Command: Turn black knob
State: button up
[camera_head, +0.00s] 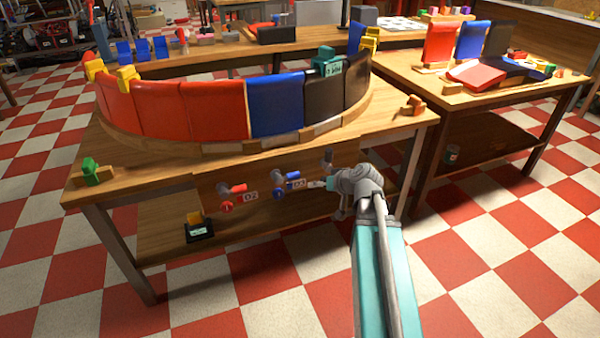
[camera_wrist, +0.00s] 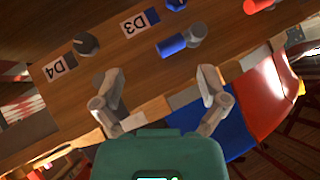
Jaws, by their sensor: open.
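The black knob (camera_wrist: 87,44) is on the wooden front panel beside the D4 label (camera_wrist: 59,67), in the upper left of the wrist view. My gripper (camera_wrist: 160,72) is open and empty. Its two fingers are spread, and the black knob is apart from them, up and left of the left fingertip. In the head view my gripper (camera_head: 320,184) is at the panel, right of the blue knob. A dark handle (camera_head: 327,156) shows just above it. The black knob itself appears hidden behind my gripper there.
A blue lever (camera_head: 292,175) and blue knob (camera_head: 278,197) are left of my gripper, with the red lever (camera_head: 238,188) and red knob (camera_head: 226,207) further left. A curved wall of coloured panels (camera_head: 212,108) stands on the table above. Checkered floor in front is clear.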

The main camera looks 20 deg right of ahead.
jog(key=s+a+r+n+g+p, duration=0.1)
jog(key=s+a+r+g+p, duration=0.2)
jog(key=a+r+p, duration=0.5)
jog(key=g+p, duration=0.1)
jog(key=p, duration=0.2)
jog(key=shift+s, duration=0.4)
jog(key=shift+a+f+h, duration=0.1)
jog(key=shift+a+h, duration=0.05)
jog(key=shift+h, duration=0.15)
dwell(0.4)
jog(key=s+a+f+g+h, duration=0.3)
jog(key=s+a+g+h, duration=0.15)
jog(key=s+a, duration=0.3)
notch_tip(320, 180, up, 20)
jog(key=p, duration=2)
jog(key=shift+s+d+g, duration=0.4)
jog(key=shift+g, duration=0.05)
